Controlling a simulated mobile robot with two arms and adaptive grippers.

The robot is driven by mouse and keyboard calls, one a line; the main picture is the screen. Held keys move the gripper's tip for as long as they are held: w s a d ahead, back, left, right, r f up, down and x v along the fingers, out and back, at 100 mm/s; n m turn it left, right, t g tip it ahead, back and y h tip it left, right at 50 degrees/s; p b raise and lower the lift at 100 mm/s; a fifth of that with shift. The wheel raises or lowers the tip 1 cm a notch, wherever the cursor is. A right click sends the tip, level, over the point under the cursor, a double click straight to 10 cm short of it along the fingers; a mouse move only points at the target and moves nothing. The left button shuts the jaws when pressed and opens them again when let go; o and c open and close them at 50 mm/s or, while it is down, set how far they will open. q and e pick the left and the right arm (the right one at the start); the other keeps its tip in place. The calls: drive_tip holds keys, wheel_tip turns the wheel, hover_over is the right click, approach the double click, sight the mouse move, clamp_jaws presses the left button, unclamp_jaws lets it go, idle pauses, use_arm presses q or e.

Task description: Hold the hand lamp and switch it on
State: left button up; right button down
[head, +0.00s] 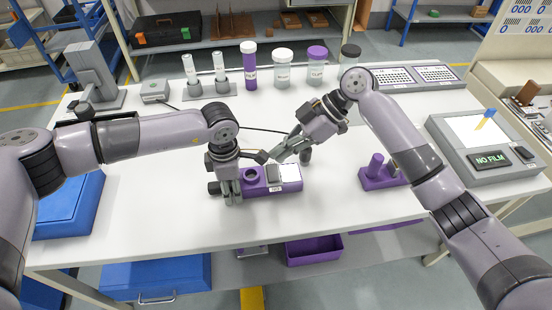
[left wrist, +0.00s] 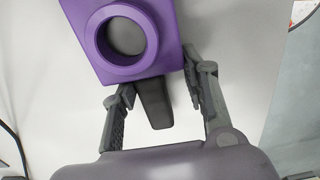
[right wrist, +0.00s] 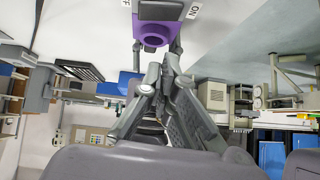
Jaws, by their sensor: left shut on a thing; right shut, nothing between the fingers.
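The hand lamp is a purple block (head: 256,187) with a round collar, a grey switch (head: 272,174) on top and a white panel (head: 290,173) at its right end. It is low over or on the white table; I cannot tell which. My left gripper (head: 231,197) is shut on its dark handle (left wrist: 153,108), beside the collar end. In the left wrist view the purple body (left wrist: 165,32) shows beyond the fingers. My right gripper (head: 272,157) is shut and empty, just behind the switch.
A purple stand (head: 381,178) with posts is to the right, and a grey NO FILM device (head: 484,145) is further right. Tubes and lidded jars, such as a black-lidded one (head: 349,56), line the back. The table's front is clear.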

drive_tip(key=s+v, duration=0.1)
drive_tip(key=v, duration=0.7)
drive_tip(key=shift+s+d, duration=0.2)
drive_tip(key=shift+d, duration=0.15)
use_arm(q)
drive_tip(key=o, duration=1.4)
drive_tip(key=shift+o, duration=0.2)
